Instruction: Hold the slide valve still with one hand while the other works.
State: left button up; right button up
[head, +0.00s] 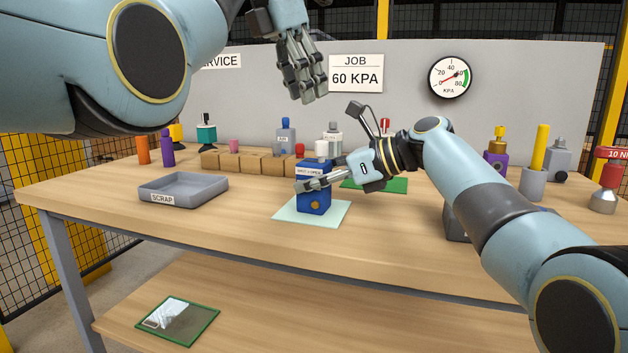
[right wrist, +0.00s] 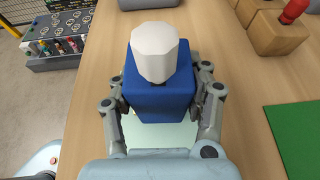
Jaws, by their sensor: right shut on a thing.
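The slide valve (head: 314,203) is a blue block with a white knob on top, a small label and a brass-coloured round port on its front. It stands upright on a pale green mat (head: 285,212). My right gripper (head: 322,184) comes in from the right and is shut on the blue body. In the right wrist view the fingers lie on either side of the valve (right wrist: 160,95), below its white knob. My left gripper (head: 308,93) hangs high above the table, pointing down, apart from the valve. How far its fingers are apart is unclear.
A grey scrap tray (head: 183,199) lies left of the valve. Wooden blocks (head: 255,162) and several coloured fittings stand behind it. A green mat (head: 398,186) lies behind my right gripper. A gauge (head: 450,77) and a "JOB 60 KPA" sign (head: 356,74) are on the back panel.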

aim_at(321, 141)
pick_arm(q)
jog(key=shift+o, duration=0.4)
jog(key=shift+o, duration=1.1)
jog(key=shift+a+f, duration=0.1)
jog(key=shift+f, duration=0.1)
jog(key=shift+o, duration=1.1)
jog(key=shift+w+a+f+m+h, duration=0.1)
jog(key=shift+a+f+m+h, duration=0.1)
jog(key=shift+m+h, duration=0.3)
jog(key=shift+o, duration=0.2)
jog(key=shift+a+f+m+h, duration=0.2)
jog(key=shift+m+h, duration=0.1)
jog(key=shift+h, duration=0.2)
jog(key=x, duration=0.9)
jog(key=shift+w+d+f, duration=0.2)
jog(key=shift+f, duration=0.1)
